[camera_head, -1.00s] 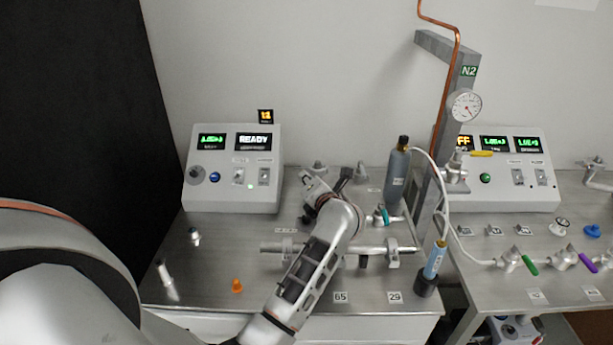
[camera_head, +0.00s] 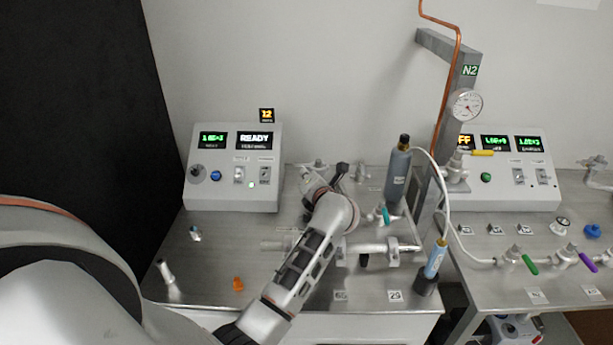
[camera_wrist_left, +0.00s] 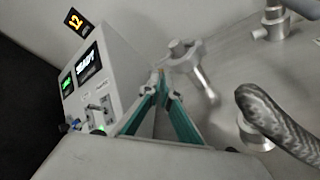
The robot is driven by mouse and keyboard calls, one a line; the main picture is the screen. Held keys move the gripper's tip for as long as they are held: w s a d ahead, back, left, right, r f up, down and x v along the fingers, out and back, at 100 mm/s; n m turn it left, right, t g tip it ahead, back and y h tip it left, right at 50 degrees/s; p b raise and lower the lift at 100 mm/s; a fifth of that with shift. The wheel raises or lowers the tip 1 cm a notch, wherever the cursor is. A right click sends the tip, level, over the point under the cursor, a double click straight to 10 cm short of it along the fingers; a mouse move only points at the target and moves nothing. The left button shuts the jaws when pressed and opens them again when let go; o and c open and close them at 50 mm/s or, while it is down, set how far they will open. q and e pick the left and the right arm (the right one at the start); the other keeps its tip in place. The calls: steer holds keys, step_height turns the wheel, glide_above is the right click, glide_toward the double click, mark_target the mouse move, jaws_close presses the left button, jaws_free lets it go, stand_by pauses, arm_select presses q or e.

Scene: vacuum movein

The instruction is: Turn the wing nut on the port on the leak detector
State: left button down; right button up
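The leak detector (camera_head: 234,168) is the white box with lit displays, one reading READY, at the left back of the bench. It also shows at the left in the left wrist view (camera_wrist_left: 92,75). In that view a metal port fitting with a clamp (camera_wrist_left: 182,50) stands just beyond my fingertips; I cannot make out its wing nut clearly. My left gripper (camera_wrist_left: 161,84) has its teal fingers converging, with tips close together near this fitting. I cannot tell whether they touch it or hold anything. In the head view my wrist mostly hides the left gripper. My right gripper is not in view.
A grey gas bottle (camera_head: 398,177) and a horizontal metal pipe (camera_head: 385,248) stand right of my arm. A small orange part (camera_head: 237,284) and small metal fittings (camera_head: 165,272) lie on the left bench. A ribbed hose (camera_wrist_left: 275,120) is close in the wrist view.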

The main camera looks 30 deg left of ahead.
arm_select(q)
steer(key=shift+n, duration=0.3)
steer(key=shift+a+r+n+h, duration=0.1)
steer(key=shift+a+n+h, duration=0.05)
steer(key=shift+n+h, duration=0.5)
steer(key=shift+s+a+n+t+h, duration=0.1)
steer(key=shift+n+t+h, duration=0.35)
steer(key=shift+n, duration=0.4)
steer(key=shift+a+n+h+b, duration=0.1)
steer(key=shift+n+h+b, duration=0.4)
steer(key=shift+n+b, duration=0.2)
steer(key=shift+t, duration=0.25)
steer(key=shift+s+n+h+b, duration=0.1)
steer(key=shift+n+h+b, duration=0.2)
steer(key=shift+n+b, duration=0.15)
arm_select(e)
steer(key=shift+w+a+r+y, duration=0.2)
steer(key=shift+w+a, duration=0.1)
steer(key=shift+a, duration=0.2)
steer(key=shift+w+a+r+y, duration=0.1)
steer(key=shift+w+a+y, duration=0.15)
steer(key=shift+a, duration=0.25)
arm_select(q)
steer(key=c, duration=2.7)
jaws_free()
steer(key=shift+c, duration=0.2)
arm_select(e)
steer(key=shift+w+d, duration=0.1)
